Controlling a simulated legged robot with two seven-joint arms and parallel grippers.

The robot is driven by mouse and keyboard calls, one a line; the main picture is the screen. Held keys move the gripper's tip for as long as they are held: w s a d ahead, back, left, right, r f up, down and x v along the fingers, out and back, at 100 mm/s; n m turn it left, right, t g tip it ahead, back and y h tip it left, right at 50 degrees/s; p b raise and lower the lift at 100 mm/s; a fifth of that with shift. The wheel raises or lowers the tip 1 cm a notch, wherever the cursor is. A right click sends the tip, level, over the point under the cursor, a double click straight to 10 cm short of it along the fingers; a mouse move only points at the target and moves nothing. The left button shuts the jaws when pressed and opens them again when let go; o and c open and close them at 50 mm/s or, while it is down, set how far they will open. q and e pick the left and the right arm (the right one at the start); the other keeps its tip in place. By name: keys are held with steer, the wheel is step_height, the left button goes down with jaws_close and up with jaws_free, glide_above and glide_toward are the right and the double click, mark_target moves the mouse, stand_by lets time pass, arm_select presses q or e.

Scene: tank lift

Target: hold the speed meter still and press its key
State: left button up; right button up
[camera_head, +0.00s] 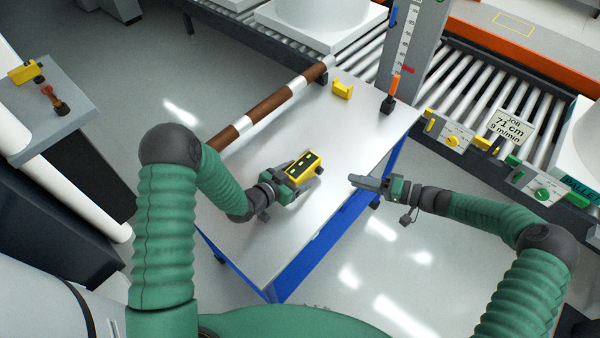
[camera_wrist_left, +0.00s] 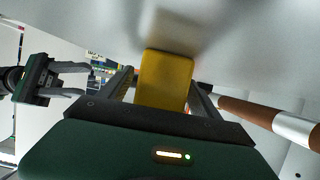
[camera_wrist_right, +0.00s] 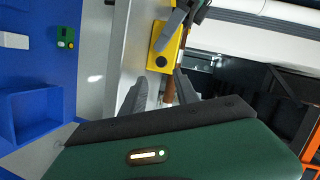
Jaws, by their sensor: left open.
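The speed meter (camera_head: 302,166) is a yellow box with a dark face, low over or on the white table; I cannot tell which. My left gripper (camera_head: 295,172) is open, with its fingers on either side of the meter. The meter (camera_wrist_left: 166,80) also shows between those fingers in the left wrist view. In the right wrist view, a dark round key (camera_wrist_right: 160,62) is on the near end of the yellow meter (camera_wrist_right: 164,38), and a left finger crosses it. My right gripper (camera_head: 357,181) is open and empty, to the right of the meter and apart from it, pointing towards it.
The white table (camera_head: 345,125) has blue legs. A brown-and-white striped pole (camera_head: 270,105) lies along its far left edge. A yellow bracket (camera_head: 342,90) and an orange-handled item (camera_head: 391,95) stand at the back. A roller conveyor (camera_head: 485,85) with a control panel lies beyond.

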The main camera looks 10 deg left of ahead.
arm_select(q)
steer(key=shift+w+d, duration=0.1)
steer(key=shift+d, duration=0.05)
steer(key=c, duration=1.6)
arm_select(e)
jaws_close()
stand_by(0.7)
